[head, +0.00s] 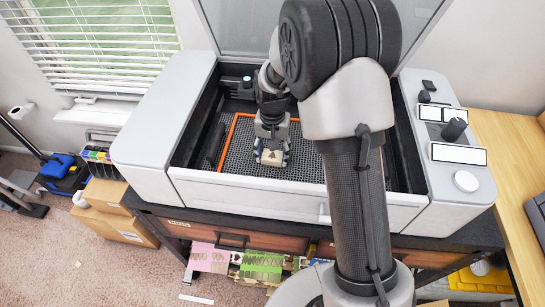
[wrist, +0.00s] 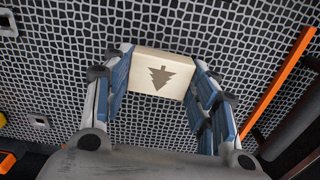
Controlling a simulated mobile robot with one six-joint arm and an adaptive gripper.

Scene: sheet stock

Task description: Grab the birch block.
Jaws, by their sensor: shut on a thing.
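The birch block (wrist: 160,73) is pale wood with a dark tree mark on its face. In the wrist view it sits between the blue-padded fingers of my gripper (wrist: 160,90), which is shut on it. In the head view the block (head: 271,157) shows at the end of my gripper (head: 271,148), over the front part of the mesh bed inside the large grey machine. I cannot tell whether the block touches the mesh or is a little above it. The far faces of the block are hidden.
The machine's dark mesh bed (head: 300,170) has an orange strip (head: 228,140) along its left and back. Light grey walls (head: 250,192) surround it. The mesh around the block looks mostly bare.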

